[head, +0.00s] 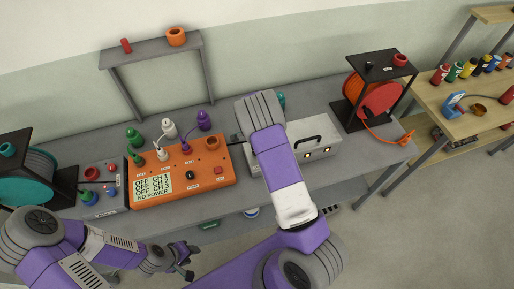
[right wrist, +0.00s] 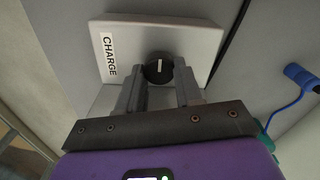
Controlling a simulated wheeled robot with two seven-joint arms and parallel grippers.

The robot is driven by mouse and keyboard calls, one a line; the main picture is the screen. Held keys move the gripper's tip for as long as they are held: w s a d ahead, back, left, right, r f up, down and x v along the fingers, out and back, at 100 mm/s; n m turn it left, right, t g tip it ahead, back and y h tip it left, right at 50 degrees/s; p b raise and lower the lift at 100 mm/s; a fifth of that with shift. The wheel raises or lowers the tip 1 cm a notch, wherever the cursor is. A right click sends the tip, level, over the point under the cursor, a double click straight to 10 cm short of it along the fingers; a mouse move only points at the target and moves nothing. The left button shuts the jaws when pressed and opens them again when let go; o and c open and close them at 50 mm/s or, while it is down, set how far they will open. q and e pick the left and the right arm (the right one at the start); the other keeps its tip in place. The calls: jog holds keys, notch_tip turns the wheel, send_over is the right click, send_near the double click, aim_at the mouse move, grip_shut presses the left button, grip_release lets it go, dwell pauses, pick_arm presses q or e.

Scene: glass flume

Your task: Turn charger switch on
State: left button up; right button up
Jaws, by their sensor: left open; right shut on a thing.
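In the right wrist view, the charger switch (right wrist: 159,66) is a round black knob with a white line running up and down in the picture. It sits on a light grey plate (right wrist: 198,38) labelled CHARGE. My right gripper (right wrist: 158,80) has one finger on each side of the knob and is shut on it. In the head view my right arm hides this gripper and the switch. My left gripper (head: 183,264) is open and empty, low in front of the bench.
An orange box (head: 218,188) with a screen reading NO POWER stands on the grey bench. A pale box with a handle (head: 317,135) sits right of my arm. Cable reels (head: 376,98) stand at both sides. Bare floor shows at lower right.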

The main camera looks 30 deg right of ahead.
jog(key=o, duration=0.8)
jog(key=shift+r, duration=0.1)
notch_tip(320, 180, up, 8)
jog(key=shift+f, duration=0.25)
